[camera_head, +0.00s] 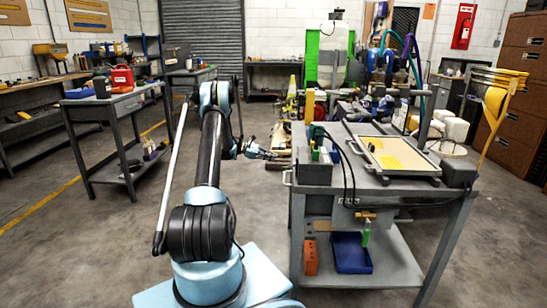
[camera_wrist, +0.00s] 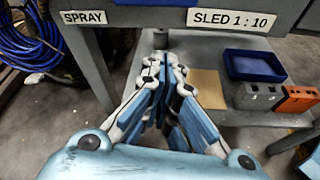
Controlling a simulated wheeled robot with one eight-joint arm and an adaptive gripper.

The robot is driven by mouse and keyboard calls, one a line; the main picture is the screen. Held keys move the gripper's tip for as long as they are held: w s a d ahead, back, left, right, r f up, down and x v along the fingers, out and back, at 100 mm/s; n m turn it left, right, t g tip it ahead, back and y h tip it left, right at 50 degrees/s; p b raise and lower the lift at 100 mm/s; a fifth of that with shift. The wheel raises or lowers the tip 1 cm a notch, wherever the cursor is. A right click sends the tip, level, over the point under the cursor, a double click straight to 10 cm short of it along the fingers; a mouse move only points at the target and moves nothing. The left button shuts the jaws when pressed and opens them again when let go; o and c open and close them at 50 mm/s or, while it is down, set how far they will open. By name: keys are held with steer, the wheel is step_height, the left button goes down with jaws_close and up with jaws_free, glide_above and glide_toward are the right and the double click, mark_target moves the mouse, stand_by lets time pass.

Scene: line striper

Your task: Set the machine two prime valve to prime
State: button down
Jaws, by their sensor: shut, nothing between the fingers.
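My gripper (camera_head: 268,154) is shut and empty, left of the grey cart (camera_head: 462,196) in the head view. A brass-coloured fitting with a green part (camera_head: 365,234) hangs below the cart top in the head view.
The cart's lower shelf holds a blue bin (camera_head: 351,253) and an orange block (camera_head: 310,256). A framed panel (camera_head: 394,155) lies on top. Coiled blue hose (camera_wrist: 28,42) is at the wrist view's left. Open floor (camera_head: 110,235) lies left of my arm.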

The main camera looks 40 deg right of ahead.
steer(key=v, duration=0.8)
steer(key=shift+w, duration=0.2)
steer(key=shift+d, duration=0.15)
